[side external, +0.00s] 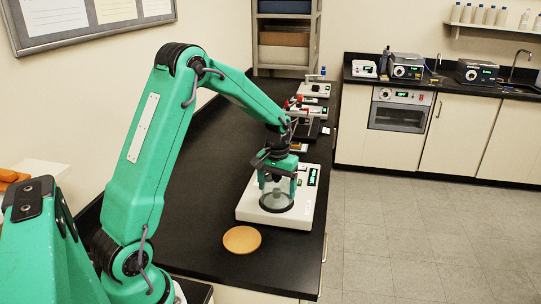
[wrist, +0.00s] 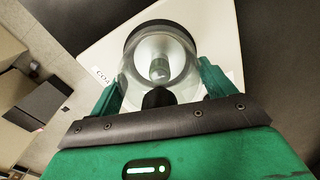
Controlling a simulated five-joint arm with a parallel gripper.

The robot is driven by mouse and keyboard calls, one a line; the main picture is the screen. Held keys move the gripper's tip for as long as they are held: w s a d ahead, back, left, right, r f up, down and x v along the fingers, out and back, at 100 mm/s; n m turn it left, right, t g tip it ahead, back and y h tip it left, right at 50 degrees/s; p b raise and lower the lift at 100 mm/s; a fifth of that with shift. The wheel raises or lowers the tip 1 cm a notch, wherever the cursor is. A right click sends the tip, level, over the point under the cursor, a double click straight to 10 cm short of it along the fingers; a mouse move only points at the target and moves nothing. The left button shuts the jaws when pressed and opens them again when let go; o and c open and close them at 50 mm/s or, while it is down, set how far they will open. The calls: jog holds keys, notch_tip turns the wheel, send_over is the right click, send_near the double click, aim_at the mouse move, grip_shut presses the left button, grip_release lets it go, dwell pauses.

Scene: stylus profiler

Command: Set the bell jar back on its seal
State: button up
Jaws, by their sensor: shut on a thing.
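The clear bell jar (side external: 278,194) is upright over the white instrument base (side external: 308,205) on the black bench. My gripper (side external: 277,178) points down and is shut on the jar's upper part. In the wrist view, the jar (wrist: 146,78) lies between the green fingers of my gripper (wrist: 162,92), with a round grey shape visible through the glass. A dark ring (side external: 277,209) shows at the jar's foot, apparently the seal. I cannot tell whether the jar touches it or hangs just above.
A round tan disc (side external: 241,239) lies on the bench (side external: 205,215) just in front of the base. Several other instruments (side external: 310,112) stand farther back along the bench. The bench's right edge is close beside the base. The bench left of it is clear.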

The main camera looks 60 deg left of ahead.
jog(key=shift+f, duration=0.75)
dwell(1.2)
jog(key=o, duration=1.3)
jog(key=shift+r, duration=3.5)
jog(key=shift+r, duration=3.95)
